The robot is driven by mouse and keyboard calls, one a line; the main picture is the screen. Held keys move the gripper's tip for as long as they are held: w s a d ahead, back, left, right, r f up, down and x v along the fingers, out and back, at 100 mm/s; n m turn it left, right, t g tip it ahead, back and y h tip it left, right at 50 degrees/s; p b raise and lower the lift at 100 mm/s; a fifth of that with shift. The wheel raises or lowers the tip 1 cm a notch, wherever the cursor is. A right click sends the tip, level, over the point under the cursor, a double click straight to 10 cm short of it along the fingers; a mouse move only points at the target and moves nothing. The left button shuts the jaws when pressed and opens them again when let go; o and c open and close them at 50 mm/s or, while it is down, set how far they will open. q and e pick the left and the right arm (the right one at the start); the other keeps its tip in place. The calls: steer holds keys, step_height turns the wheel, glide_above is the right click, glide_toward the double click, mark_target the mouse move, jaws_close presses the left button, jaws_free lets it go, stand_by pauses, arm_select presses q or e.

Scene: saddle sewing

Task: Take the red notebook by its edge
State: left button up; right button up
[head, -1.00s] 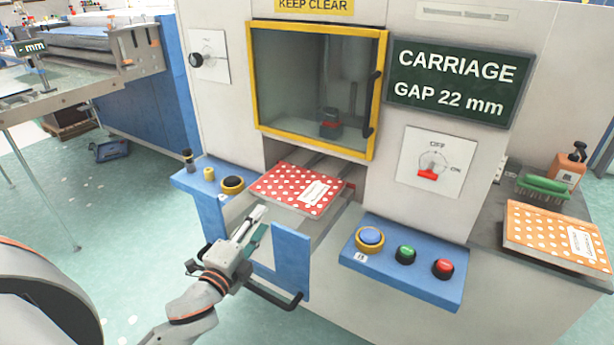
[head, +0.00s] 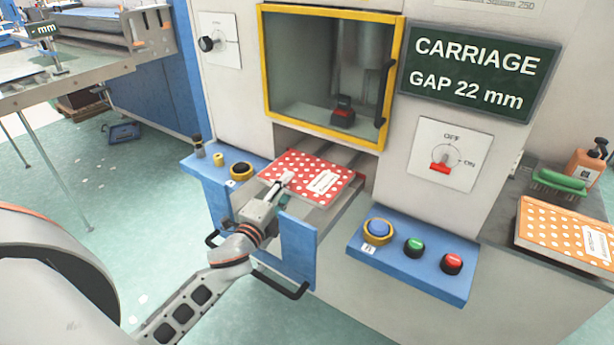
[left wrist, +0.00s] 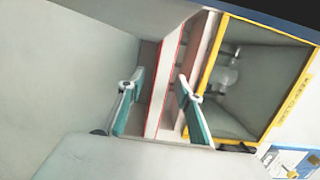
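The red notebook (head: 304,176) with white dots and a white label lies flat on the carriage at the machine's opening, below the yellow-framed window. My left gripper (head: 281,186) is at its near left edge in the head view. In the left wrist view the gripper (left wrist: 158,88) is open, with its two teal fingers apart. The notebook's pale page edge with thin red cover lines (left wrist: 171,80) shows between the fingers. I see a gap beside the left finger; contact at the right finger is unclear. My right gripper is not in view.
Blue side panels (head: 297,250) flank the carriage, with a black handle (head: 283,285) low in front. A button panel (head: 410,262) stands to the right and a smaller knob panel (head: 222,172) to the left. An orange dotted notebook (head: 562,229) lies on the right counter.

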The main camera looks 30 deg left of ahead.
arm_select(q)
jaws_close()
steer(key=shift+r, duration=0.1)
